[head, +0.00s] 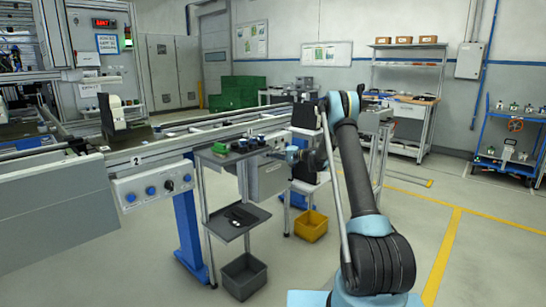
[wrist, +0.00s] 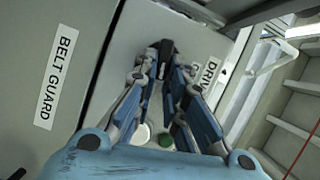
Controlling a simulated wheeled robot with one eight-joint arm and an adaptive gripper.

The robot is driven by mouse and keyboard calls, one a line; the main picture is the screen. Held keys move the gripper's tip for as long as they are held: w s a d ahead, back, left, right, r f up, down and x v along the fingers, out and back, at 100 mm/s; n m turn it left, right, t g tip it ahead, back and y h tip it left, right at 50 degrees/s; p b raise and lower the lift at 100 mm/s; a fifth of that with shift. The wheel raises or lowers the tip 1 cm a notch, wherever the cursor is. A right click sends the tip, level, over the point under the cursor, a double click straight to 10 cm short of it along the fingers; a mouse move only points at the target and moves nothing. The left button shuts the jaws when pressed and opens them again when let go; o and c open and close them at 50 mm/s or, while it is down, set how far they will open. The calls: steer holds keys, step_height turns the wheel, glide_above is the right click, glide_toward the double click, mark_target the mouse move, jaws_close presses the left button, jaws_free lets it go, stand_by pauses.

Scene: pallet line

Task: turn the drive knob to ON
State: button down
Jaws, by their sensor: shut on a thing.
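The drive knob (wrist: 166,46) is a small black knob on a light grey panel (wrist: 128,50) in the wrist view. A label beside it begins "DRIV", the rest hidden behind a finger. My gripper (wrist: 166,66) is shut on the knob, one blue-grey finger on each side. The fingers cover most of the knob, so I cannot tell which position it points to. In the head view my gripper (head: 293,155) is at the grey box (head: 270,178) under the conveyor; the knob is hidden there.
A "BELT GUARD" plate (wrist: 55,75) is left of the panel. A small shelf stand (head: 240,215) is left of my arm; a yellow bin (head: 311,226) is below.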

steer(key=shift+w+f+m+y, duration=0.1)
steer(key=shift+f+m+y, duration=0.25)
steer(key=shift+m, duration=0.55)
steer(key=shift+d, duration=0.1)
